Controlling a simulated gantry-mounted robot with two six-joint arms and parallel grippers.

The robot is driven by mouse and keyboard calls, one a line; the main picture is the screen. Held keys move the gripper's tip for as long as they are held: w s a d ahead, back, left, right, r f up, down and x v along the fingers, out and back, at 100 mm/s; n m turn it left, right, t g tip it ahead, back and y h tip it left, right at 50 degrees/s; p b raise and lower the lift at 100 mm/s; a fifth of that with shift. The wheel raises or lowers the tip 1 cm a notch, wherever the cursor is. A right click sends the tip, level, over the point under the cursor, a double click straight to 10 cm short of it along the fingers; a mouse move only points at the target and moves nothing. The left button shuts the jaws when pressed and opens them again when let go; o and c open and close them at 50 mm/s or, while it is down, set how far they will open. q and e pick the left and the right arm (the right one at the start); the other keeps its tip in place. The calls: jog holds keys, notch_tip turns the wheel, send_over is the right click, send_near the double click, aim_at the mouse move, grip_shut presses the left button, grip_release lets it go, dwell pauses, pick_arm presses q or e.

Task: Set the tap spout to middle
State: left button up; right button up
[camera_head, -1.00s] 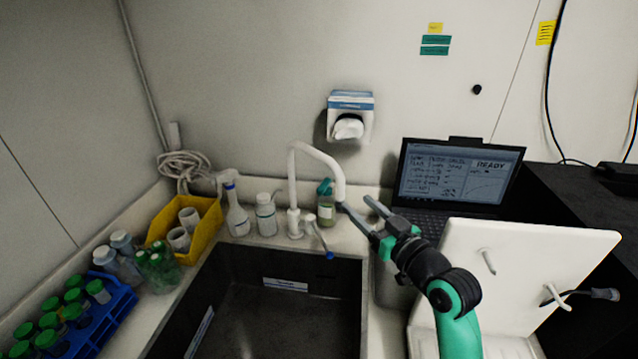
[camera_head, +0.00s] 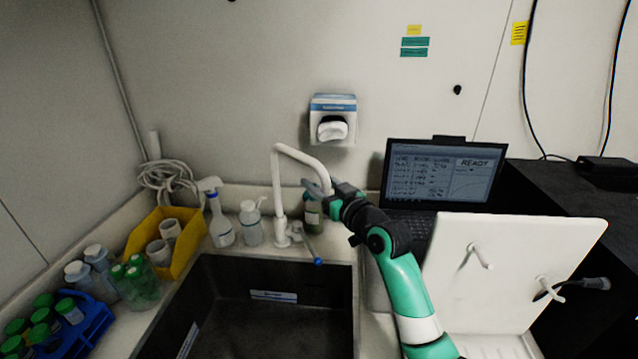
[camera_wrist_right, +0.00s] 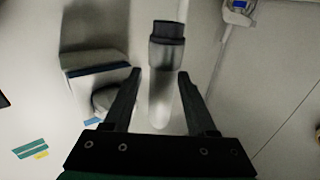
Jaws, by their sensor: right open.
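The white tap spout (camera_head: 305,160) rises behind the sink and arches over to the right, its end pointing down right of the sink's middle. A small lever with a blue tip (camera_head: 312,250) sits at the tap's base. My right gripper (camera_head: 318,187) is at the spout's down-turned end and hides part of it. In the right wrist view the spout's end (camera_wrist_right: 163,75), with a dark tip, stands between the two open fingers of my right gripper (camera_wrist_right: 158,88). I cannot see clear contact with either finger. My left gripper is not in view.
The dark sink (camera_head: 260,325) lies below the tap. A spray bottle (camera_head: 221,222), a pump bottle (camera_head: 250,224) and a yellow bin (camera_head: 150,235) stand left of it. A laptop (camera_head: 440,180) and a white rack (camera_head: 510,265) stand close on the right.

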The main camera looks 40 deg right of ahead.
jog(key=shift+c, duration=0.2)
grip_shut()
dwell(1.3)
